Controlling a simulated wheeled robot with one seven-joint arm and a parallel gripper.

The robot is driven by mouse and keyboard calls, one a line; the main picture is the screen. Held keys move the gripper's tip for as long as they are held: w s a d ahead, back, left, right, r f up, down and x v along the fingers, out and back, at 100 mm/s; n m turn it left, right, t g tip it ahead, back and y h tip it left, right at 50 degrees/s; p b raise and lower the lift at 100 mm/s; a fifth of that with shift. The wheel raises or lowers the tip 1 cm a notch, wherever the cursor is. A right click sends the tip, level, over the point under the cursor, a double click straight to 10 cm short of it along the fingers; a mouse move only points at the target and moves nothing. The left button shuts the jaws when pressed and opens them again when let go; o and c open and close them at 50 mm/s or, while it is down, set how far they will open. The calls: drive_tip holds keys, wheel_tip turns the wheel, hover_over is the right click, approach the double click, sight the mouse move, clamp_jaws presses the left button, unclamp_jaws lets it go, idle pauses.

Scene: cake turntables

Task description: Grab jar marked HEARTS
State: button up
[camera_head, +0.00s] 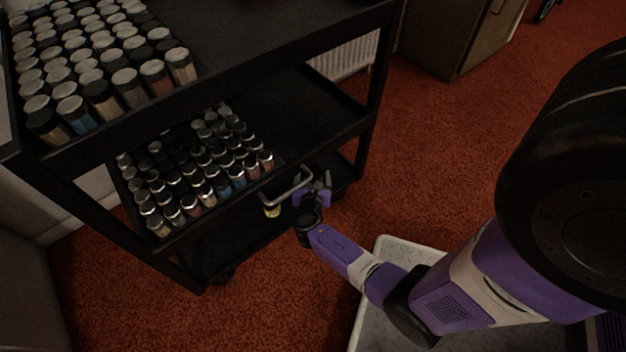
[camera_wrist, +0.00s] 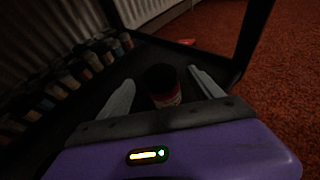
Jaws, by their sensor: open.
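In the wrist view a jar (camera_wrist: 166,98) with a dark lid and a reddish band stands on a dark shelf. Its marking is too dark and small to read, so I cannot tell whether it says HEARTS. My gripper (camera_wrist: 161,75) is open, with one pale finger on each side of the jar. The finger bases hide the jar's lower part. In the head view my gripper (camera_head: 322,184) is low at the right end of the black cart. I cannot make out this jar in the head view.
The black cart (camera_head: 290,58) holds rows of jars (camera_head: 100,75) on top and more jars (camera_head: 195,165) on the middle shelf. A jar with a yellowish bottom (camera_head: 271,210) shows near the lower shelf. A cart post (camera_wrist: 256,40) stands right of my gripper. Red carpet (camera_head: 440,170) is open to the right.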

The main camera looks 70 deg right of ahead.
drive_tip(key=shift+b+x, duration=0.45)
drive_tip(key=shift+x, duration=1)
drive_tip(key=shift+c, duration=0.4)
drive_tip(key=c, duration=1.4)
drive_tip(key=shift+c, duration=0.4)
drive_tip(key=shift+r, duration=0.1)
